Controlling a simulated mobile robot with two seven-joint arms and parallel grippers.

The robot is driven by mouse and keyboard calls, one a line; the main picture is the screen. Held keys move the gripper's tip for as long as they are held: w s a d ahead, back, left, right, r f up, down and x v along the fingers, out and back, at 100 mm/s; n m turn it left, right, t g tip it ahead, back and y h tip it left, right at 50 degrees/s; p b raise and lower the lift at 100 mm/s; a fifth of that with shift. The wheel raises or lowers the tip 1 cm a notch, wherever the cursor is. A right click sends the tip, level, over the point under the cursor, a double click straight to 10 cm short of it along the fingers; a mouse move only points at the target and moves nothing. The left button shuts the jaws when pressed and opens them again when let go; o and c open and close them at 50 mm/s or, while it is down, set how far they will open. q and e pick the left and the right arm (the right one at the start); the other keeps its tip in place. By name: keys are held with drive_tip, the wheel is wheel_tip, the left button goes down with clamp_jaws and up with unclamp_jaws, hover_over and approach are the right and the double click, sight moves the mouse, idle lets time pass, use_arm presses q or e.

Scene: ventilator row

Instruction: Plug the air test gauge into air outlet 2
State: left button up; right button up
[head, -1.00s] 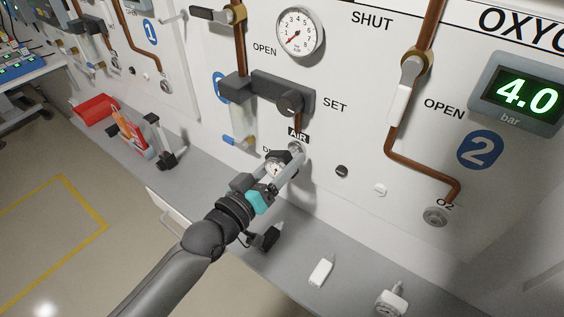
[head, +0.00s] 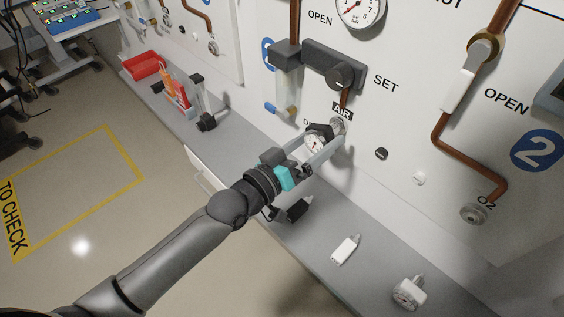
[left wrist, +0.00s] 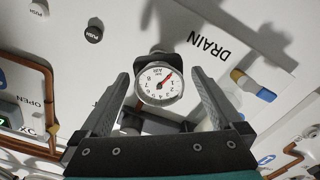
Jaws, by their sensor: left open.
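The air test gauge (head: 315,143), with a round white dial and dark body, is at the panel just below the AIR label (head: 341,112). In the left wrist view its dial (left wrist: 160,82) faces me, with a red needle. The metal air outlet (head: 338,126) shows beside it in the head view; the joint between them is hidden, so I cannot tell how far it is seated. My left gripper (head: 328,148) is open, its fingers on either side of the gauge. In the left wrist view gaps show between the fingers (left wrist: 158,100) and the dial. My right gripper is not in view.
A grey counter (head: 265,160) runs below the panel. On it are a second gauge (head: 408,292), a white block (head: 345,249), a black item (head: 299,209) and a red tray (head: 144,66). The O2 outlet (head: 474,213) is at right. A dark valve block (head: 333,63) juts out above.

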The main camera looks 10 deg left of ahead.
use_arm(q)
drive_tip(key=v, duration=1.3)
drive_tip(key=shift+s+a, duration=0.15)
drive_tip(key=s+a+f+g+y+b, duration=0.1)
drive_tip(key=a+f+g+y, duration=0.2)
drive_tip(key=f, duration=0.8)
drive_tip(key=s+a+f+y+b, duration=0.15)
drive_tip(key=a+f, duration=0.35)
drive_tip(key=f, duration=0.6)
drive_tip(key=s+a+f+g+y, duration=0.15)
drive_tip(key=a+f+y, duration=0.25)
drive_tip(key=f, duration=0.7)
drive_tip(key=s+d+f+g+y+b, duration=0.1)
drive_tip(key=s+f+g, duration=0.3)
drive_tip(key=s+f, duration=0.5)
drive_tip(key=s+d+f+m+g+y, duration=0.1)
drive_tip(key=s+f+g, duration=0.4)
drive_tip(key=s+f, duration=0.5)
drive_tip(key=s, duration=0.7)
drive_tip(key=shift+b, duration=0.4)
drive_tip(key=shift+c, duration=0.4)
